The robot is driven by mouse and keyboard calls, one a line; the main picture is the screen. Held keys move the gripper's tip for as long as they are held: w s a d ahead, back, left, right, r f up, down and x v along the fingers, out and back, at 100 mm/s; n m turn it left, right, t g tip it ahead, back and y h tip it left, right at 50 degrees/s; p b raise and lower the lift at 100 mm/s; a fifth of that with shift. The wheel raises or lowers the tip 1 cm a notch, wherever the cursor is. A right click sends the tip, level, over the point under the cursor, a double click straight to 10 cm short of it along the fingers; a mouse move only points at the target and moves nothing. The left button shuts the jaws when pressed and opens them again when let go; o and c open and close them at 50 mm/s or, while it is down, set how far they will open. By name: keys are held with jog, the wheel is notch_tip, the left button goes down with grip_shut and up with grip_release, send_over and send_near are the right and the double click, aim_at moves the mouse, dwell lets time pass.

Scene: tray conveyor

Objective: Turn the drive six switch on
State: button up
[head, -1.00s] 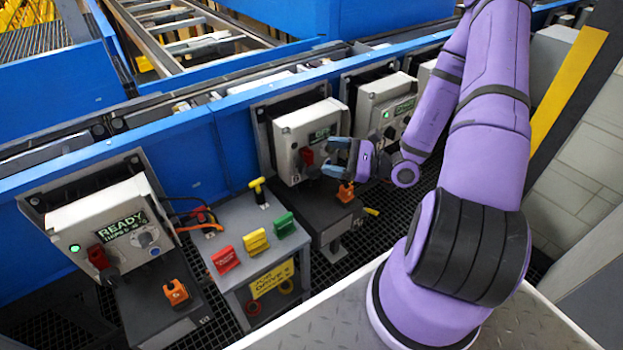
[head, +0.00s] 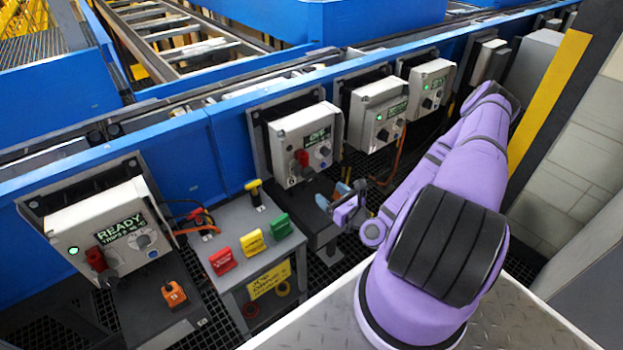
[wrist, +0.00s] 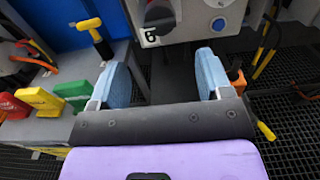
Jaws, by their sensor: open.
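The middle grey drive box (head: 301,138) has a dark display that seems to read OFF, a red switch handle (head: 301,158) and a round knob (head: 325,151). In the wrist view its lower face (wrist: 186,28) shows a label that looks like a 6. The dark handle part (wrist: 158,14) is cut off by the top edge there. My gripper (head: 335,196) is open and empty, below and in front of this box, apart from the switch. In the wrist view its two blue fingers (wrist: 164,75) stand wide apart below the box face.
A table (head: 240,262) with red, yellow and green tags and a yellow T-handle (head: 255,188) stands left of my gripper. An orange device (wrist: 236,78) sits beside the right finger. The READY box (head: 110,230) is far left; more boxes (head: 378,112) stand right.

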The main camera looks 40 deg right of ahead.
aim_at(313, 176)
jog(key=w, duration=0.9)
jog(key=shift+w+a, duration=0.1)
jog(key=shift+w, duration=0.1)
jog(key=c, duration=0.9)
